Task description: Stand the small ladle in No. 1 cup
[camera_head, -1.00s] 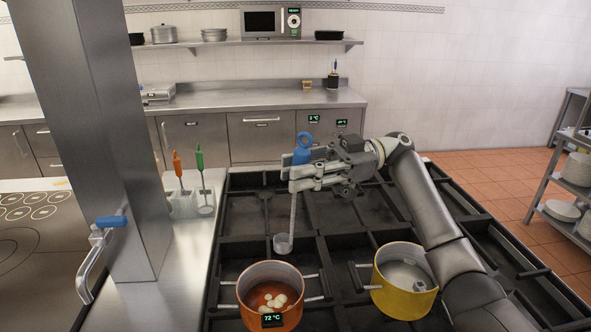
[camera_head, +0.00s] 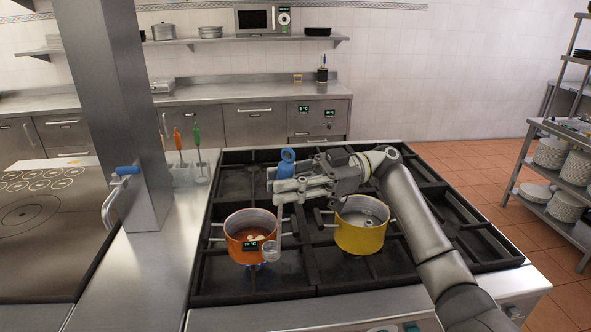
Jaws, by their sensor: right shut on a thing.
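My right gripper (camera_head: 278,191) is shut on a ladle with a blue ringed handle (camera_head: 286,168) and holds it upright. Its small clear bowl (camera_head: 271,253) hangs low in front of the orange pot's right side; whether it touches the pot I cannot tell. On the steel counter at the left, clear cups (camera_head: 183,177) hold an orange-handled ladle (camera_head: 178,140) and a green-handled ladle (camera_head: 197,137). Numbers on the cups are too small to read, so I cannot tell which is No. 1. My left gripper is not in view.
The orange pot (camera_head: 233,230) with pale pieces in it and a 72 °C display stands on the black slatted grill (camera_head: 300,280). A yellow pot (camera_head: 358,238) stands right of it. A steel column (camera_head: 115,110) rises left of the cups. The front counter strip (camera_head: 150,270) is clear.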

